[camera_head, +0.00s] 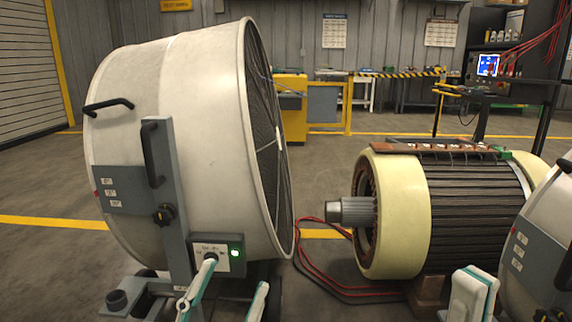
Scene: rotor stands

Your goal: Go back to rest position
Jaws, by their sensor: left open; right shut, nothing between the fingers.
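My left gripper (236,274) comes in at the bottom, in front of the large white drum fan (185,120). Its two pale, teal-edged fingers are spread with nothing between them. One fingertip overlaps the fan's grey control box (232,243), which has a lit green light; I cannot tell whether it touches. My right gripper (474,282) shows at the bottom right, shut and empty. It appears in front of the lower part of the motor (465,205), which has cream end rings and a bare metal shaft (350,211). Both arms are largely out of frame.
A second white fan housing (545,235) stands at the right edge, close to my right gripper. Red and black cables (320,275) lie on the floor between fan and motor. A cart with a screen (488,66) stands behind. Open floor lies at the left.

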